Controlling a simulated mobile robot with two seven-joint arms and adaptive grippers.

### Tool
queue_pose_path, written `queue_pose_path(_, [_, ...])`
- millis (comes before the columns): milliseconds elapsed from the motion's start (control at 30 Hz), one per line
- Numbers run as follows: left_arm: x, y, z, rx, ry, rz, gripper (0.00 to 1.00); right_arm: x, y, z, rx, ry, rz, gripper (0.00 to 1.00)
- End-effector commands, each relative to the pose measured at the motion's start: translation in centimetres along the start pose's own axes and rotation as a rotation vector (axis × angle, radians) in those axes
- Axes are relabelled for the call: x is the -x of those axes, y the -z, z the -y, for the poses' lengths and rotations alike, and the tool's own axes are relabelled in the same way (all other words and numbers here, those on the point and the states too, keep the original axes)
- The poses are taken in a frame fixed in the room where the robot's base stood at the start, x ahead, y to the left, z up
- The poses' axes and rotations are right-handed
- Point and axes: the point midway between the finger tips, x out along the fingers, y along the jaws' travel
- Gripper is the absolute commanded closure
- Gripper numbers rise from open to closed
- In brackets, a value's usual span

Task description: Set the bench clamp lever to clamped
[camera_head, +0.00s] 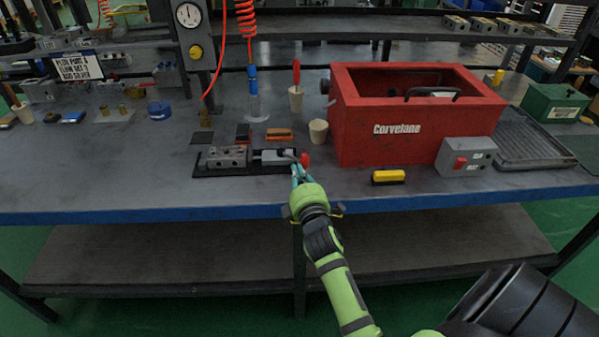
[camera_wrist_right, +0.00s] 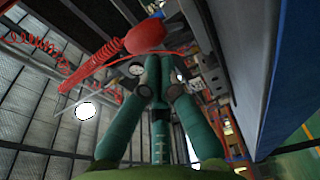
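The bench clamp (camera_head: 228,157) is a grey metal block and slide on a dark base plate near the bench's front edge. Its lever ends in a red knob (camera_head: 304,160) at the right end of the clamp, low over the bench. My right gripper (camera_head: 299,172) has its teal fingers at the lever end, just in front of and left of the knob. In the right wrist view the knob (camera_wrist_right: 146,37) sits just beyond the fingertips (camera_wrist_right: 160,65), which are close together. No lever shows between them; contact is unclear. My left gripper is not in view.
A yellow-topped block (camera_head: 388,177) and a grey box with a red button (camera_head: 466,157) are to the right. Cork-coloured cups (camera_head: 318,132) stand behind.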

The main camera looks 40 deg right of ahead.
Motion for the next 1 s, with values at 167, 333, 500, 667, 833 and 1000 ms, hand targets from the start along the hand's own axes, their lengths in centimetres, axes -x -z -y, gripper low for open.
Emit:
queue_pose_path(167, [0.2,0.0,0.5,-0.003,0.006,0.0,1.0,-0.1,-0.2,-0.1,0.002,0.0,0.001,1.0])
queue_pose_path(333, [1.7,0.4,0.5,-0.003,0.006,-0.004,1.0,-0.9,-3.1,-0.4,0.009,0.0,0.002,1.0])
queue_pose_path(500, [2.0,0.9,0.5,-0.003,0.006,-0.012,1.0,-2.2,-5.5,-0.1,0.004,-0.001,0.0,1.0])
queue_pose_path(667, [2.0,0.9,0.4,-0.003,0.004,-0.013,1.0,-2.6,-6.0,0.0,0.0,0.0,0.0,1.0])
queue_pose_path(833, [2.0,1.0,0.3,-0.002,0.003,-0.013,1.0,-2.5,-6.0,0.0,0.0,0.0,0.0,1.0])
queue_pose_path(1000, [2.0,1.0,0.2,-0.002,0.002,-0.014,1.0,-2.6,-6.0,0.0,0.0,0.0,0.0,1.0])
